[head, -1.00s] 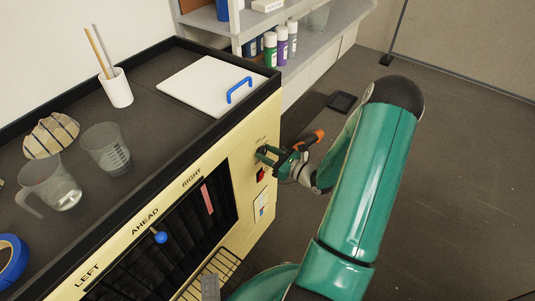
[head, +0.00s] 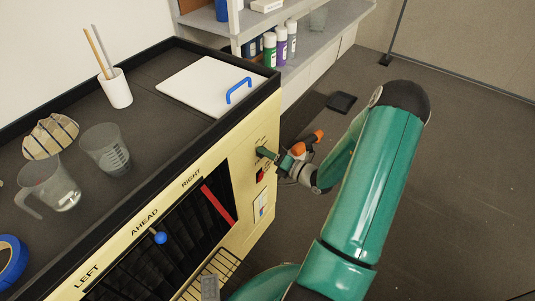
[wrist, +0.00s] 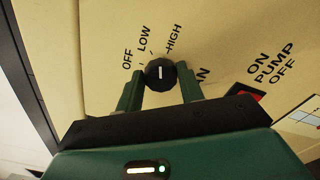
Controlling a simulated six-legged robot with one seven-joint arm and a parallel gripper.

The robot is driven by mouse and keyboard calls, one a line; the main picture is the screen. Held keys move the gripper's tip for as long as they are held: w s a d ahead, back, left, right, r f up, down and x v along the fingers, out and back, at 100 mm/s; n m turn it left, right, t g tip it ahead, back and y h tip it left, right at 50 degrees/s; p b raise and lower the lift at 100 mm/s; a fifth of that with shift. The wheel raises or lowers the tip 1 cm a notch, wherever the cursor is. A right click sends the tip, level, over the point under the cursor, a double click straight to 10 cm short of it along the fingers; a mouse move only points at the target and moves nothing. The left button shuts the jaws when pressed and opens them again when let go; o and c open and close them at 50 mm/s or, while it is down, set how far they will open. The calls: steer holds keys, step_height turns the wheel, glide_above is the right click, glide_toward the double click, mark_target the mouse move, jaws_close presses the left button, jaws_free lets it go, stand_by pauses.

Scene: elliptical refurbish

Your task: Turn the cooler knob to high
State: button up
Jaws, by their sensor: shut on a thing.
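The black cooler knob (wrist: 160,74) is on the cream panel (head: 258,135) in the wrist view. Its white mark points up in the picture, between the LOW label (wrist: 144,39) and the HIGH label (wrist: 174,41). The OFF label (wrist: 127,58) is to the left. My gripper (wrist: 160,82) is shut on the knob, with a green finger on each side of it. In the head view my gripper (head: 268,156) is at the panel's upper right and hides the knob.
A red pump switch (wrist: 244,91) is right of the knob, close to my right finger. A dark louvred opening holds a red strip (head: 218,204) and a blue-tipped lever (head: 160,238).

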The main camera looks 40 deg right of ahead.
steer(key=m, duration=0.4)
steer(key=shift+f, duration=0.1)
steer(key=shift+m, duration=0.3)
steer(key=o, duration=1)
steer(key=shift+s, duration=0.15)
steer(key=v, duration=1.3)
steer(key=shift+s+d, duration=0.2)
steer(key=shift+s, duration=0.1)
